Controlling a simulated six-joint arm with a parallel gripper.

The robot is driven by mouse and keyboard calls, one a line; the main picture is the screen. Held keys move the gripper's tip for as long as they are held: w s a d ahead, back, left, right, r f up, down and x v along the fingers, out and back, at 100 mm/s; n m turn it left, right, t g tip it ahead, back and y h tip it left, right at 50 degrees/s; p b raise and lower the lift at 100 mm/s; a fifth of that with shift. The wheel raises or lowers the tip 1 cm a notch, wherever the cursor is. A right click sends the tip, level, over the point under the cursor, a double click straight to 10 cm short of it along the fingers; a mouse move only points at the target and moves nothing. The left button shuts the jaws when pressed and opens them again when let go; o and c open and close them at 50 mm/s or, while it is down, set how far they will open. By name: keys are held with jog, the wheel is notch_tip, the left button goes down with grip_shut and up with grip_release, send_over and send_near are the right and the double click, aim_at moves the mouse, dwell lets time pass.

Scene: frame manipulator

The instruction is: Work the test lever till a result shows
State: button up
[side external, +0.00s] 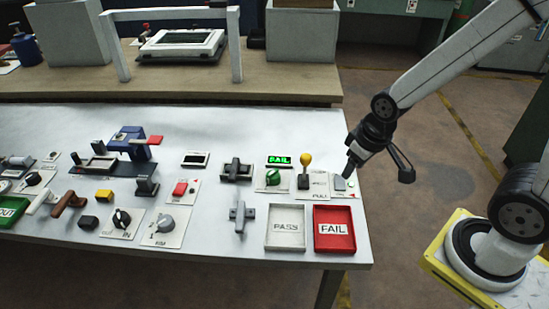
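A lever with a yellow ball knob (305,160) stands upright on a labelled plate near the table's right end. Left of it, a small display (279,160) shows FAIL in green, with a green knob (273,177) below it. My gripper (351,171) points down just right of the lever, apart from it, over or at a small plate (343,192) with a grey control. An open, white PASS tray (286,246) and a red FAIL tray (334,246) lie in front.
The grey table (210,264) carries several other controls, including a red button (180,189), a grey dial (166,223) and a blue device with a red handle (136,142). A wooden bench (250,88) with a white frame stands behind.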

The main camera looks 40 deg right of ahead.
jog(key=shift+o, duration=1.3)
jog(key=shift+w+d, duration=0.1)
jog(key=shift+w, duration=0.3)
jog(key=n+g, duration=0.3)
jog(key=n, duration=0.6)
send_over(306, 155)
notch_tip(306, 155, down, 6)
jog(key=shift+f, duration=0.1)
jog(key=shift+f, duration=3.8)
grip_shut()
